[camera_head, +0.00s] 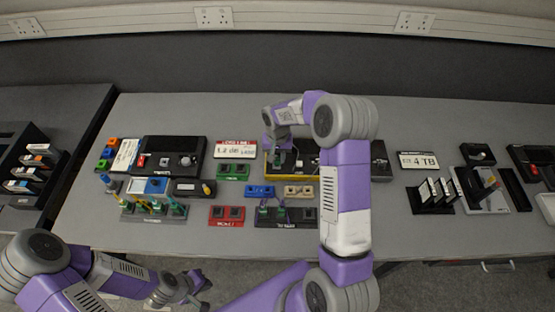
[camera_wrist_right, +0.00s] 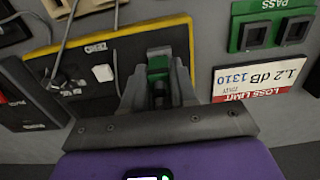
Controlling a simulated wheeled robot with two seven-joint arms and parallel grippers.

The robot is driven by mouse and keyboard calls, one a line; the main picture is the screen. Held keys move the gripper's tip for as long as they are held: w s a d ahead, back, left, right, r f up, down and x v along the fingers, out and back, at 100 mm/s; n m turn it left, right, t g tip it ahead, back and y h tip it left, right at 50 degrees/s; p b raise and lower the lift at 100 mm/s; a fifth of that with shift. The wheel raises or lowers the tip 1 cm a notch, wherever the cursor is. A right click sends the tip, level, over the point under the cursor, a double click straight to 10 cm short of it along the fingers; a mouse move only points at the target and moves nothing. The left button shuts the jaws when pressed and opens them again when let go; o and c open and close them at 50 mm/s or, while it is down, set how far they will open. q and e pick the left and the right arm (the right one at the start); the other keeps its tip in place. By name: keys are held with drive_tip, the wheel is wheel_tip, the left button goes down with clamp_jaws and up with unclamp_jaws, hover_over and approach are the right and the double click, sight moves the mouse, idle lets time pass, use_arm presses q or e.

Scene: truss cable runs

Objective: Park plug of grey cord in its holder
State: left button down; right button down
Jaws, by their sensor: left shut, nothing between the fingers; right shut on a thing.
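My right gripper (camera_head: 282,145) reaches down over the yellow-edged black panel (camera_head: 268,170) at the back middle of the bench. In the right wrist view the same gripper (camera_wrist_right: 158,80) is shut on a small dark piece with a green part (camera_wrist_right: 158,66); I cannot tell whether it is free of the panel. Grey cord (camera_wrist_right: 62,45) runs at the left of that view, over the panel edge, past a beige holder (camera_wrist_right: 75,8). My left gripper (camera_head: 185,290) is shut and empty before the bench's front edge.
Green (camera_head: 233,172), blue (camera_head: 259,191), beige (camera_head: 298,191) and red (camera_head: 227,214) two-slot holders stand on the bench. A loss-limit sign (camera_head: 235,149) stands behind.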

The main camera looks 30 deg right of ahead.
drive_tip(key=shift+r+p, duration=1.15)
drive_tip(key=shift+r, duration=0.8)
